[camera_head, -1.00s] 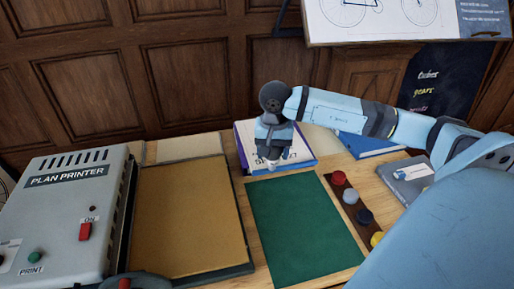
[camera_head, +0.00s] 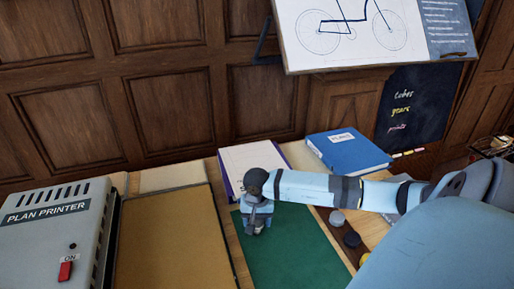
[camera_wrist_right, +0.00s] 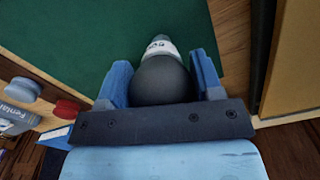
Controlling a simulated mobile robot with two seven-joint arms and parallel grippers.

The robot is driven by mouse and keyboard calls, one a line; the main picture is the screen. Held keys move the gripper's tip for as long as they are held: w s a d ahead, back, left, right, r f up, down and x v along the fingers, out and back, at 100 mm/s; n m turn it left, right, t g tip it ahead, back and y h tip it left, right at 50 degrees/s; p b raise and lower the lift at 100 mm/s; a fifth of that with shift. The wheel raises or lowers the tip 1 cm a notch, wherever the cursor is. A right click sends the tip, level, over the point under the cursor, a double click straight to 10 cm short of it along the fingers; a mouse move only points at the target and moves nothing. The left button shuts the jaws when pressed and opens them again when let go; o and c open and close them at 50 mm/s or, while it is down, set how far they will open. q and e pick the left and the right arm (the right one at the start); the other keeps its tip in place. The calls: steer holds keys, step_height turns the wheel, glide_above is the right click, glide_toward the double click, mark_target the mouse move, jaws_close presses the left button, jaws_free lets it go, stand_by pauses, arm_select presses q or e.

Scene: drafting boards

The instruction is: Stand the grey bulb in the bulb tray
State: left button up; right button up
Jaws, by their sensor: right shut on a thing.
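The grey bulb (camera_wrist_right: 160,82) has a dark round globe and a pale lettered collar in the right wrist view. My right gripper (camera_head: 254,226) is shut on it, with one blue finger on each side of the globe. In the head view the gripper hangs over the green mat (camera_head: 290,255) near its back left corner and mostly hides the bulb. I cannot tell how far the bulb is above the mat. I cannot make out a tray that is clearly the bulb tray. My left gripper is not in view.
A brown strip with several round coloured pieces, one grey (camera_head: 337,218), runs along the mat's right side. The tan board (camera_head: 170,240) and plan printer (camera_head: 50,235) are left.

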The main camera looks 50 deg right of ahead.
steer(key=shift+f+b, duration=0.25)
steer(key=shift+b, duration=0.05)
steer(key=o, duration=0.8)
steer(key=shift+r, duration=0.1)
